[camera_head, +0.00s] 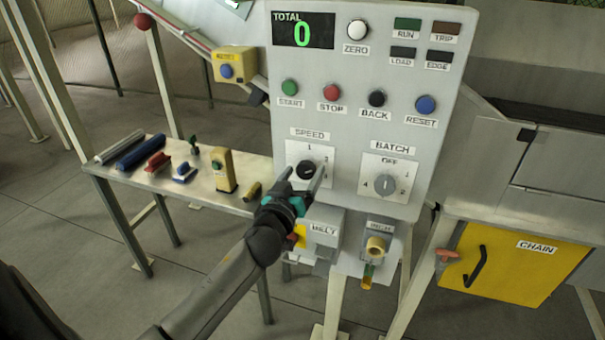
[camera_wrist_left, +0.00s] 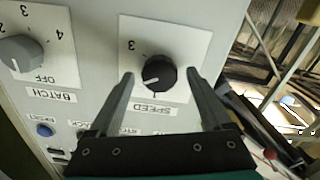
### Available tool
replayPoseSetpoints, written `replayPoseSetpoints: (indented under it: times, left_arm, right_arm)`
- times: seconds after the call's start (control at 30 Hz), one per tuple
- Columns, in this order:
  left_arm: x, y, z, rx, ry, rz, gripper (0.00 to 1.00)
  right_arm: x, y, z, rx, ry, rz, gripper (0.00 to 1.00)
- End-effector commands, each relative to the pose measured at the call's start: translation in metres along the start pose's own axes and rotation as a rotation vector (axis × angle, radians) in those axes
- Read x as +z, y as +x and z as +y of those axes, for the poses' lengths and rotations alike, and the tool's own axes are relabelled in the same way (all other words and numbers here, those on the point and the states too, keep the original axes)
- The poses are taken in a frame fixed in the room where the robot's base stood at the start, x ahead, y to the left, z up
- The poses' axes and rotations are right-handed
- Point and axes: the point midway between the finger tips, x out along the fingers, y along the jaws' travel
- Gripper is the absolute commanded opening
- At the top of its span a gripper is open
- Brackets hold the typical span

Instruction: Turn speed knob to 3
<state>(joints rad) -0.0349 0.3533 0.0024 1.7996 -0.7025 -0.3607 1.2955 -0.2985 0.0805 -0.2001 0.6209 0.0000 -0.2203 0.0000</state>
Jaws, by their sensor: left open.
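The speed knob (camera_head: 306,170) is a round black knob on a white plate under the SPEED label (camera_head: 310,134). In the left wrist view the knob (camera_wrist_left: 159,73) appears upside down. Its white pointer line aims left and slightly down there, between the 1 below it and the 3 at upper left. A finger covers part of the dial on that side. My left gripper (camera_head: 304,180) is open, with one finger on each side of the knob. The fingers (camera_wrist_left: 160,77) look apart from the knob, though contact is hard to judge. My right gripper is not in view.
The grey BATCH knob (camera_head: 387,185) is right of the speed knob. Coloured buttons, such as the red STOP button (camera_head: 332,92), sit above. The display (camera_head: 303,30) reads 0. A side table (camera_head: 205,185) with several small items stands left; a yellow CHAIN door (camera_head: 510,265) is right.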

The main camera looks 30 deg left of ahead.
Motion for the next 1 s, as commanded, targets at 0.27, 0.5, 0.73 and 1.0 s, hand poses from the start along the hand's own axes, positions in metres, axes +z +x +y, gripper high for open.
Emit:
replayPoseSetpoints:
  times: [0.27, 0.5, 0.73, 1.0]
  left_arm:
    - [-0.0002, 0.0014, 0.0002, 0.001, 0.001, 0.000, 0.83]
    - [-0.0001, 0.0012, 0.0002, 0.000, 0.001, 0.000, 0.58]
    - [-0.0001, 0.0011, 0.0003, 0.001, 0.001, 0.000, 0.32]
    - [0.0000, 0.0011, 0.0004, 0.001, 0.000, 0.000, 0.02]
  right_arm:
    - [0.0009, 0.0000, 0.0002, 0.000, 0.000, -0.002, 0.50]
    - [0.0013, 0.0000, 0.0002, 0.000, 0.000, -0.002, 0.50]
    - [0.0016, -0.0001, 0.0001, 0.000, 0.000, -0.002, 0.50]
    - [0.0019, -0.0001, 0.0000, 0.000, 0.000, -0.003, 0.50]
